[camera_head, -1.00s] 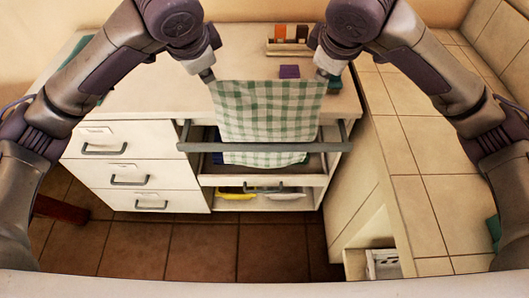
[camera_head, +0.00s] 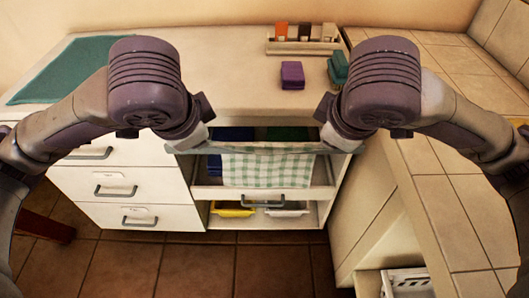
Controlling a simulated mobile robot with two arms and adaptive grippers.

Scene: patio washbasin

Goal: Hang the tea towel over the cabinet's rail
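The green-and-white checked tea towel (camera_head: 266,170) hangs at the front of the cabinet (camera_head: 135,152). It covers the middle of the grey rail (camera_head: 185,149), whose ends show on both sides of it, and its front part hangs below the rail. How far it reaches behind the rail is hidden. My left gripper (camera_head: 203,138) is low beside the towel's upper left corner. My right gripper (camera_head: 326,132) is beside its upper right corner. The fingers of both are mostly hidden by my wrists, so I cannot tell whether they grip the cloth.
On the worktop are a purple block (camera_head: 292,75), teal folded cloths (camera_head: 338,68), a rack of small bottles (camera_head: 303,46) and a green mat (camera_head: 75,68). A yellow item (camera_head: 232,210) lies on the lower shelf. The tiled counter (camera_head: 440,150) borders the right side.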

